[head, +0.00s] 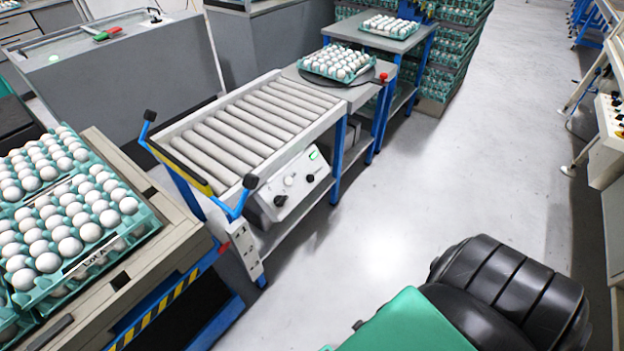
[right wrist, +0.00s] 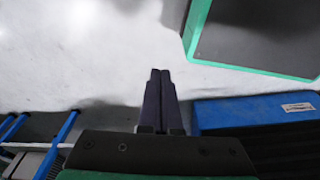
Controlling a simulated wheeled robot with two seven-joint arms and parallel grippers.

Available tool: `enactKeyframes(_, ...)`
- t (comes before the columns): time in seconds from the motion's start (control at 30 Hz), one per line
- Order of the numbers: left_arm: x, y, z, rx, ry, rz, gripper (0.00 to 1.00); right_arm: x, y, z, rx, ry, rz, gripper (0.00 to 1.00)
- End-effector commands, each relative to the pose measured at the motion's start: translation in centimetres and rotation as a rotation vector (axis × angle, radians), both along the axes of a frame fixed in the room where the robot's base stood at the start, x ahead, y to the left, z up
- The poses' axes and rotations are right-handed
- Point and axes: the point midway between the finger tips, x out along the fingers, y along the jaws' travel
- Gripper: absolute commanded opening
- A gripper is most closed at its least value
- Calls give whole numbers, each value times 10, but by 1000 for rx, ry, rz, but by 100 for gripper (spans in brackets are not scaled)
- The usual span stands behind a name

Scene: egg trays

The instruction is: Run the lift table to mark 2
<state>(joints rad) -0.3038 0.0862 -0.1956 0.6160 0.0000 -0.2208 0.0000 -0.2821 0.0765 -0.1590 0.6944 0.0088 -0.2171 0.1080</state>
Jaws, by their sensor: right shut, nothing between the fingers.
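What looks like the lift table (head: 168,302) stands at the lower left of the head view, with a blue frame and a yellow-and-black striped edge. Its tan top (head: 160,225) bears green trays of white eggs (head: 60,235). A pale control panel (head: 290,187) with dark knobs and a lit green display is on the side of the roller conveyor. I cannot read any mark. My right gripper (right wrist: 160,72) is shut and empty in the right wrist view, above pale floor and apart from any control. My left gripper is not in view.
The roller conveyor (head: 215,141) leads to a bench (head: 358,93) with an egg tray and a red button (head: 384,77). Stacked green trays (head: 455,55) stand behind. The grey floor (head: 430,170) to the right is clear. A blue object (right wrist: 255,112) is right of my right gripper.

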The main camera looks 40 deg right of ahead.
Motion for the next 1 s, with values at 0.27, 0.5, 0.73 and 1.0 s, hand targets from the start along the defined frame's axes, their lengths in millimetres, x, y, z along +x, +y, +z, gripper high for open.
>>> enactKeyframes(0.27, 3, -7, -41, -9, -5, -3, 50, 184, -36, 43, 167, -398, -544, 0)
enactKeyframes(0.5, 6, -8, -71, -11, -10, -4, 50, 306, -96, 143, 449, -763, -985, 0)
enactKeyframes(0.73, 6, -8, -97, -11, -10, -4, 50, 363, -159, 264, 816, -1081, -1287, 0)
enactKeyframes(1.0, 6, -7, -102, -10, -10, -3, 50, 369, -184, 320, 997, -1194, -1377, 0)
